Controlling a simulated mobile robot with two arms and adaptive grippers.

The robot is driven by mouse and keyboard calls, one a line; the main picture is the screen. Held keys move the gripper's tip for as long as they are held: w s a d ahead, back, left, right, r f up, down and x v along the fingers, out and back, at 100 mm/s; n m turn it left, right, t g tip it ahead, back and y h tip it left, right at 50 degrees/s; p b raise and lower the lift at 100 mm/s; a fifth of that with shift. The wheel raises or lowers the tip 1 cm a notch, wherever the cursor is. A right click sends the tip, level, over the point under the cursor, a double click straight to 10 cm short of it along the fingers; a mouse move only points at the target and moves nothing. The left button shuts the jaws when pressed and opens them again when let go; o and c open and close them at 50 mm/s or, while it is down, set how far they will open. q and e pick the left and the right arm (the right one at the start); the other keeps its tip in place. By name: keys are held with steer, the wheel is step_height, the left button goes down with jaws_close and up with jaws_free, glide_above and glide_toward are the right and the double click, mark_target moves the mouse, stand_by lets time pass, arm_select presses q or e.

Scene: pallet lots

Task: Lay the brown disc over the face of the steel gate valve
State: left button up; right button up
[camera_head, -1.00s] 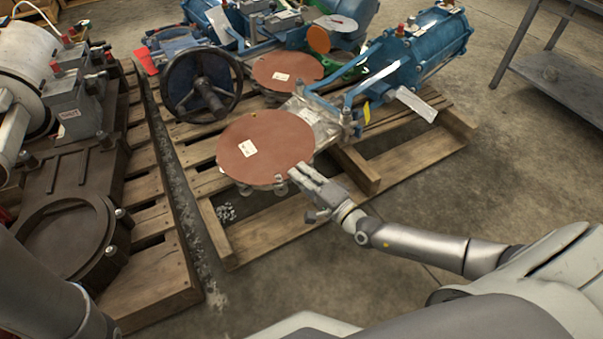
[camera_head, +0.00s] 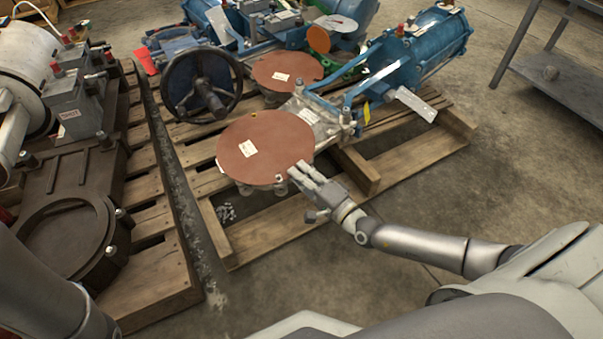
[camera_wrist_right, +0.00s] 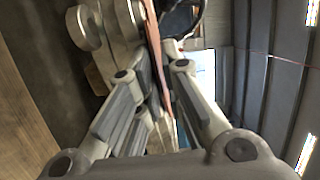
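The brown disc (camera_head: 285,140) lies flat over the round face of the steel gate valve (camera_head: 322,118), covering nearly all of it; a pale label is on its top. The valve's body and bolts show at the disc's right and below its near edge. My right gripper (camera_head: 300,172) is at the disc's near right edge. In the right wrist view, the disc (camera_wrist_right: 156,60) appears edge-on between the two spread fingers (camera_wrist_right: 153,72), with gaps beside it; the gripper looks open around the rim. My left arm shows at the lower left, but its gripper is out of view.
A second brown disc (camera_head: 272,68) lies behind, near a black handwheel (camera_head: 202,85). Blue actuators (camera_head: 425,48) stand on the wooden pallet (camera_head: 262,235). A dark valve (camera_head: 65,240) occupies the left pallet. A grey table (camera_head: 560,80) stands at right; floor between is clear.

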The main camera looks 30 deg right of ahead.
stand_by(0.4)
steer(key=shift+o, duration=0.3)
steer(key=o, duration=0.5)
steer(key=shift+s, duration=0.1)
steer(key=v, duration=1.2)
